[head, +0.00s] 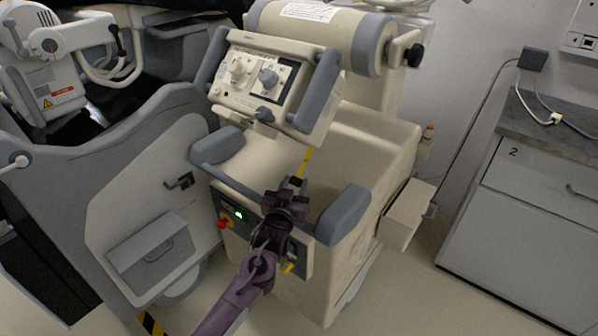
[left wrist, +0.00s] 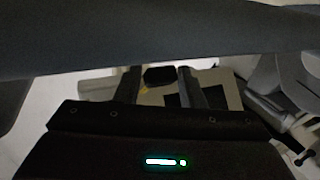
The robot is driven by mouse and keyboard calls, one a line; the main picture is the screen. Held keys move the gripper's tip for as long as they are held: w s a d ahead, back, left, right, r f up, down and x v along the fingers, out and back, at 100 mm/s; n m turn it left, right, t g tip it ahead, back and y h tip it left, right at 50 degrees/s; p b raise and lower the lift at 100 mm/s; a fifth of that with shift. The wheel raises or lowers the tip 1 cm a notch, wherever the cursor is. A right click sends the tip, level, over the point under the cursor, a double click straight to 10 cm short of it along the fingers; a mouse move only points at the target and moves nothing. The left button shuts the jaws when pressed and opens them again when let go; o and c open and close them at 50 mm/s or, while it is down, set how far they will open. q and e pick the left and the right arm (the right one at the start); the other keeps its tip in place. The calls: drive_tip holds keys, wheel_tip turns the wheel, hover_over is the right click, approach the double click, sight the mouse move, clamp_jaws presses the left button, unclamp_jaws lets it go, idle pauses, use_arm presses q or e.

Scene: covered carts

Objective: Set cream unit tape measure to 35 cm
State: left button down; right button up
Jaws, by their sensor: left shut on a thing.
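The cream unit (head: 350,150) stands in the middle of the head view, its tilted control head (head: 265,85) at the top. A yellow tape (head: 305,162) shows as a short strip between the control head and my left gripper (head: 292,183). In the left wrist view, the left gripper's fingers (left wrist: 159,74) are on either side of a small black piece (left wrist: 160,77), with a bit of yellow just below it. The gripper is shut on this piece, which appears to be the tape measure's end. No tape markings are readable. My right gripper is not in view.
A grey and cream cart (head: 150,190) stands close on the left. Grey handles (head: 343,215) flank my left gripper. A red knob (head: 224,222) and green display are on the unit's front.

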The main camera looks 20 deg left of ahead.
use_arm(q)
drive_tip(key=shift+s+a+f, duration=0.1)
drive_tip(key=shift+s+f, duration=0.45)
drive_tip(key=shift+f, duration=0.15)
drive_tip(key=c, duration=1)
unclamp_jaws()
drive_tip(key=shift+r, duration=0.1)
drive_tip(key=shift+c, duration=0.2)
drive_tip(key=s, duration=0.7)
drive_tip(key=shift+s+d, duration=0.2)
drive_tip(key=shift+s, duration=0.15)
